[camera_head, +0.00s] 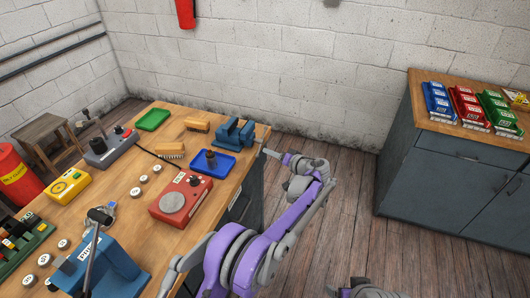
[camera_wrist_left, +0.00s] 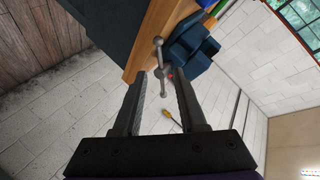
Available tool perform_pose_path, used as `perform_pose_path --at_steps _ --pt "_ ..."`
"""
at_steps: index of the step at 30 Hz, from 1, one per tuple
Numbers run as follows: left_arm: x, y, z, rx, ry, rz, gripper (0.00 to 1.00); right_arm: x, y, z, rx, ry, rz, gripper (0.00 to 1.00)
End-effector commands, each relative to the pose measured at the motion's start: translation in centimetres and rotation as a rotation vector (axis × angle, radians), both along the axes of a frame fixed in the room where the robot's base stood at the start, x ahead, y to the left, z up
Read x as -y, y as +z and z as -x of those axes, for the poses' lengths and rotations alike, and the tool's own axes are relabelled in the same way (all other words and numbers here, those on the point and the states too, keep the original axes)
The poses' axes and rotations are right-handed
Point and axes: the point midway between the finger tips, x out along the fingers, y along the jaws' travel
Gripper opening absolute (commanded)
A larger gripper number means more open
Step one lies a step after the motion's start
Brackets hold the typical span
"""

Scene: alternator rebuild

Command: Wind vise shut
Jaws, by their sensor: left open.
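The blue vise (camera_head: 233,133) stands at the far right corner of the wooden workbench, and it also shows in the left wrist view (camera_wrist_left: 192,48). Its grey handle bar with ball ends (camera_wrist_left: 159,68) hangs at the bench edge, facing my left gripper. My left gripper (camera_head: 269,153) is off the bench's right edge, close to the vise's handle side. In the left wrist view its two dark fingers (camera_wrist_left: 160,82) are apart, with the handle just beyond the tips and nothing visibly held. Whether a fingertip touches the bar I cannot tell. My right gripper does not show.
On the workbench (camera_head: 228,190) are a blue tray (camera_head: 226,160) with a dark part, a red device (camera_head: 170,207), a green tray (camera_head: 153,119) and a blue lever press (camera_head: 108,270). A grey cabinet (camera_head: 440,170) with coloured bins stands right. Open floor lies between.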

Motion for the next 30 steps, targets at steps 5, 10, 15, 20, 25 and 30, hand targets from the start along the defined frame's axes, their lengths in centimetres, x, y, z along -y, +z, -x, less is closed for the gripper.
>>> perform_pose_path --at_steps 5,10,15,20,25,30 --pt "1.8 0.8 2.0 -0.001 -0.001 0.001 0.41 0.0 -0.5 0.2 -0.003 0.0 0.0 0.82" --pt "2.4 1.3 2.7 0.0 0.001 0.001 0.41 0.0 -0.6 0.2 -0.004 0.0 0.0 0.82" --pt "2.5 1.3 2.8 0.0 0.001 0.001 0.41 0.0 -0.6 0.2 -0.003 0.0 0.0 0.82" --pt "2.4 1.2 2.8 0.005 -0.002 -0.001 0.41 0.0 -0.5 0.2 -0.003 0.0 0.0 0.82" --pt "1.7 -0.3 2.9 0.091 -0.065 -0.032 0.41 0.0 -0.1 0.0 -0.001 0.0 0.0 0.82" --pt "0.7 -2.2 4.4 0.225 -0.188 -0.088 0.41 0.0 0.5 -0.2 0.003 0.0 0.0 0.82"
